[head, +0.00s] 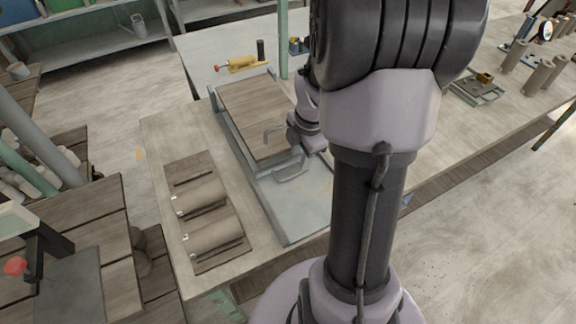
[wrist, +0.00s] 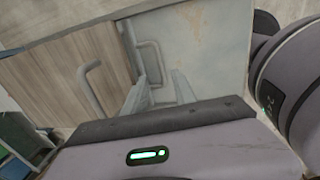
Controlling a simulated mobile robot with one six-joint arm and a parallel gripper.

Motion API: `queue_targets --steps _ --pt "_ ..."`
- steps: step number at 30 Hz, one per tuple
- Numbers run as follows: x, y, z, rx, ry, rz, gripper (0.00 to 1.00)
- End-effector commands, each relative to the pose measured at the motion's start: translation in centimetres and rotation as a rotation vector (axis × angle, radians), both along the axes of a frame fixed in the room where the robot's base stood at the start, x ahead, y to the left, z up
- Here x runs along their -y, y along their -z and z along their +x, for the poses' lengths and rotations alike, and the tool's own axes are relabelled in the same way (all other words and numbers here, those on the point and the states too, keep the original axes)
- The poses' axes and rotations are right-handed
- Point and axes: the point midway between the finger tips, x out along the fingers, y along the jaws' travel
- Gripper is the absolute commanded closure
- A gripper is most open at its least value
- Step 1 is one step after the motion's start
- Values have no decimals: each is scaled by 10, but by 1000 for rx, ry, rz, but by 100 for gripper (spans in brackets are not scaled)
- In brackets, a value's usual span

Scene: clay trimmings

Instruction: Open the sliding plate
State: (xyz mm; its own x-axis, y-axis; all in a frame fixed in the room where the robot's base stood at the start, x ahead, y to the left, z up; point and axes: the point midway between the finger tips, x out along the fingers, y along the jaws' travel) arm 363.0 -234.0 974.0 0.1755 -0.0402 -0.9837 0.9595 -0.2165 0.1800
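I cannot tell which is the sliding plate. My gripper (wrist: 158,78) is open, its fingers apart near the second handle. Contact cannot be told. In the head view, my arm hides part of the frame.
A board (head: 190,165) with two clay rolls (head: 212,232) lies left of the frame. A yellow tool (head: 242,64) lies behind it. More clay cylinders (head: 540,75) stand at the far right. The tabletop's front edge runs close below the frame.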

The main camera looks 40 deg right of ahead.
Motion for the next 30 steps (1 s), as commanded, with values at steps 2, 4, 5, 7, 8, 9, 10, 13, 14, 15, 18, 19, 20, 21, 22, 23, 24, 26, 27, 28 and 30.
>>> queue_targets --steps 2,4,5,7,8,9,10,13,14,15,18,19,20,21,22,23,24,26,27,28,30 --pt "0 26 3 -3 -1 1 68" --pt "1 42 7 -2 -1 1 68" --pt "1 49 8 -2 -1 1 68" --pt "2 61 10 -1 -1 0 68" --pt "2 65 11 -1 0 1 68" --pt "2 70 12 -1 0 1 68" --pt "2 73 13 0 -1 0 68" --pt "3 80 14 0 0 0 68" --pt "3 81 14 0 0 0 68" --pt "3 82 15 0 0 0 68" --pt "3 82 15 0 0 0 68" --pt "3 82 15 0 0 0 68" --pt "3 82 15 0 0 0 68" --pt "3 82 15 0 0 0 68" --pt "3 82 15 0 0 0 68" --pt "3 82 15 0 0 0 70" --pt "3 82 15 0 0 0 77" --pt "3 82 15 0 0 0 89" --pt "3 82 15 0 0 0 97" --pt "3 82 15 0 0 0 100" --pt "3 82 15 0 0 0 100"
